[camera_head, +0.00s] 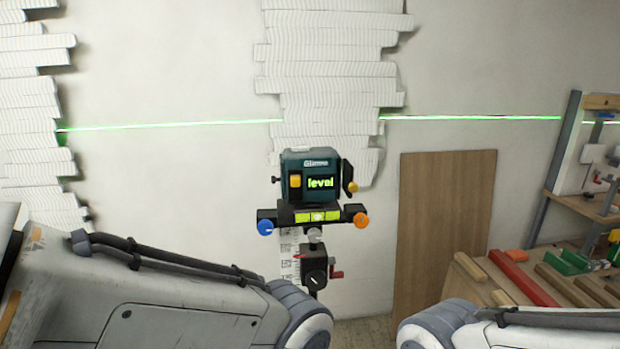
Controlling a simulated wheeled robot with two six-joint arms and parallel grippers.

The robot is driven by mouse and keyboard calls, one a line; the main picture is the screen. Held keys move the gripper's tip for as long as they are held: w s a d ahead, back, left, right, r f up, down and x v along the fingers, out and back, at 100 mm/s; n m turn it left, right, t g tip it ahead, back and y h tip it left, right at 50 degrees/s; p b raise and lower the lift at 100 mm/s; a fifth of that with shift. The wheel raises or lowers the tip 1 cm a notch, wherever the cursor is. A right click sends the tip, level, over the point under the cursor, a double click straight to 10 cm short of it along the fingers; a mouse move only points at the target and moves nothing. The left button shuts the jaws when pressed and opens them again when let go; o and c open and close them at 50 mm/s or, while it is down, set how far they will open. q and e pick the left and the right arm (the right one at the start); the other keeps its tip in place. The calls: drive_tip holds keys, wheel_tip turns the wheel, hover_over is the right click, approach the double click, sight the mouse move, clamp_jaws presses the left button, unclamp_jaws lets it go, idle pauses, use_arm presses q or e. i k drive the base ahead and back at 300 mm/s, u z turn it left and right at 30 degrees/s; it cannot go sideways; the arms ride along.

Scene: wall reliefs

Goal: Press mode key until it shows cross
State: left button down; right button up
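A dark teal laser level (312,162) sits upright on a black mount on a stand, in the middle of the head view. Only links of my two arms show, low at left and right. Both grippers are out of view, and nothing visible touches the device.
The mount carries a blue knob (265,227), an orange knob (361,220) and green-yellow vials (318,216). One horizontal green laser line (470,117) crosses the wall. A wooden board (442,235) leans behind; a workbench with wood pieces (570,285) stands at right.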

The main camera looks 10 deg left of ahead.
sight(304, 147)
drive_tip(key=u, duration=1.9)
drive_tip(key=k, duration=0.65)
drive_tip(key=z, duration=1.3)
drive_tip(key=i, duration=1)
